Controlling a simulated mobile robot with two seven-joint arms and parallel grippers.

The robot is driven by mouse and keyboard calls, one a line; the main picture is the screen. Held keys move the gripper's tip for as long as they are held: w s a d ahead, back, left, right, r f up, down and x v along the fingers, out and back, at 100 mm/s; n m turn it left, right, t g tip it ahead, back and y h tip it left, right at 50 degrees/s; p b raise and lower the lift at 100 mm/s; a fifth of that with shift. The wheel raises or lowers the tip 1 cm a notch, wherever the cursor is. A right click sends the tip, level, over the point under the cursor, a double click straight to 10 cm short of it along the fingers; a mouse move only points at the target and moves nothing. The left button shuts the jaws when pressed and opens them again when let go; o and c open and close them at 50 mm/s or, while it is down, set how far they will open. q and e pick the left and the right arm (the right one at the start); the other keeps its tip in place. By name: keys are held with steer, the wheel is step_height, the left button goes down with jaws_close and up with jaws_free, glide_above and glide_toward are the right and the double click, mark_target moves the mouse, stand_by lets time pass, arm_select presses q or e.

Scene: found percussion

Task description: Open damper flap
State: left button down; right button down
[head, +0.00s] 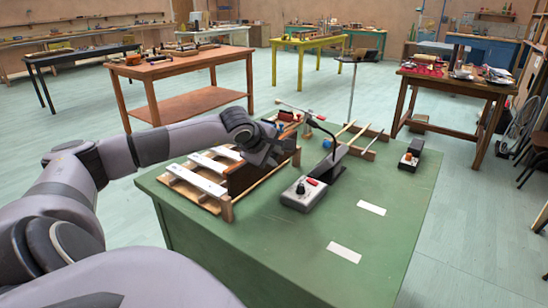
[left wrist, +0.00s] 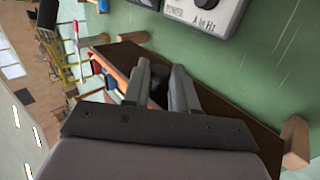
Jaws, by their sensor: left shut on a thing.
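The damper flap (head: 243,180) is a dark brown board on the wooden bar instrument (head: 226,212), standing up at a slant along the right side of its pale metal bars (head: 195,180). In the left wrist view the flap (left wrist: 236,122) runs diagonally below the fingers. My left gripper (head: 272,157) is over the flap's upper part. Its fingers (left wrist: 160,88) are shut on the flap, with a small dark part between them. The exact contact is hidden by the fingers. My right gripper is in neither view.
A grey control box (head: 304,193) with a black knob stands close to the right of the instrument on the green table (head: 290,255). A dark bent-arm stand (head: 328,165) is behind it. Wooden sticks and a smaller box (head: 408,161) lie farther back. The table's front is mostly clear.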

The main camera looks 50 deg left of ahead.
arm_select(q)
steer(key=c, duration=0.9)
jaws_free()
steer(key=shift+c, duration=0.2)
steer(key=shift+r, duration=0.1)
steer(key=shift+s+d+r, duration=0.1)
steer(key=shift+s+r, duration=0.25)
steer(key=shift+s, duration=0.1)
steer(key=b+v, duration=0.1)
steer(key=v, duration=0.5)
steer(key=shift+w+d, duration=0.1)
